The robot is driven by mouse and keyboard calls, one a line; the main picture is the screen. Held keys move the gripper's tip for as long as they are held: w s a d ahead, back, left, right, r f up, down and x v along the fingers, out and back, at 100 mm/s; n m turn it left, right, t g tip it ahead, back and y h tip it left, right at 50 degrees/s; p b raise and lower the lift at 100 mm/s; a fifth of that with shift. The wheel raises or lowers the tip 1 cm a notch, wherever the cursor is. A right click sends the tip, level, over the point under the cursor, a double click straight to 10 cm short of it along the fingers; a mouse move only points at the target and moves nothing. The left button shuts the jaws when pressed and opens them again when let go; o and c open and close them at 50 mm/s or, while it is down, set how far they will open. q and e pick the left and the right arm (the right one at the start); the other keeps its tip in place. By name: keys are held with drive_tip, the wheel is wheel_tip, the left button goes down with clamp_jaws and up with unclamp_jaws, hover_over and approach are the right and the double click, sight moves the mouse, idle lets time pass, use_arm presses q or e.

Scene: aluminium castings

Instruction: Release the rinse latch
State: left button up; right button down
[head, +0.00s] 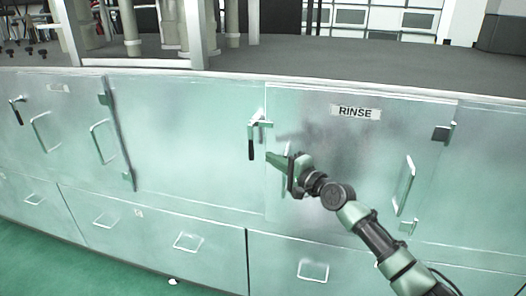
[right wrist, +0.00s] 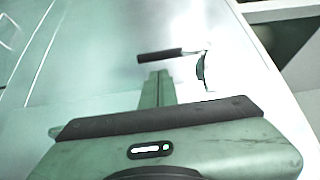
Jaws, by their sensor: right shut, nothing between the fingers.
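The rinse latch (head: 251,148) has a black handle hanging straight down from a silver bracket at the upper left edge of the door labelled RINSE (head: 355,112). In the right wrist view the black handle (right wrist: 160,56) lies just beyond the fingertips, with its bracket (right wrist: 203,66) to the right. My right gripper (head: 269,156) is shut and empty, a little right of the handle's lower end. Its closed green fingers show in the right wrist view (right wrist: 156,76). I cannot tell whether they touch the handle. My left gripper is not in view.
The RINSE door has a vertical pull handle (head: 404,186) and a hinge (head: 443,132) at its right. Another black-handled latch (head: 17,110) is at far left. Drawers with pulls (head: 313,271) run below. A grey countertop (head: 330,62) lies above.

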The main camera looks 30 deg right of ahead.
drive_tip(key=w, duration=0.5)
drive_tip(key=shift+a, duration=0.3)
